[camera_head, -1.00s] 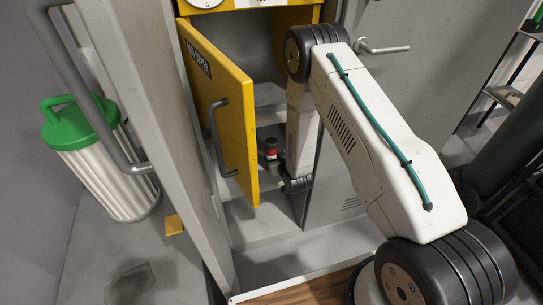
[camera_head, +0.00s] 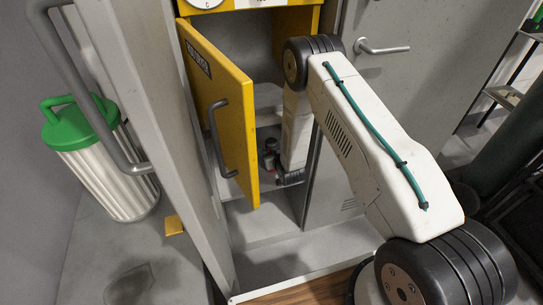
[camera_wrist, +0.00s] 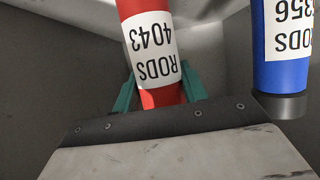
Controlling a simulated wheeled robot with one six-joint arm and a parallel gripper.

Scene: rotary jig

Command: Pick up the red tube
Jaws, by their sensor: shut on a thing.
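In the wrist view the red tube (camera_wrist: 131,8) has a white label reading "RODS 4043". It stands between the two green fingers of my gripper (camera_wrist: 158,92), which is shut on it. Its lower end is hidden behind the dark edge of the gripper body. In the head view my gripper (camera_head: 271,160) is inside the open yellow cabinet, low down, and only a bit of red shows there. I cannot tell whether the tube touches a surface.
A blue tube (camera_wrist: 281,45) with a white label stands close to the right in the wrist view. The yellow door (camera_head: 228,110) is open on the left of my arm. A grey door (camera_head: 405,80) with a handle is on the right. A white bin with green lid (camera_head: 78,122) stands far left.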

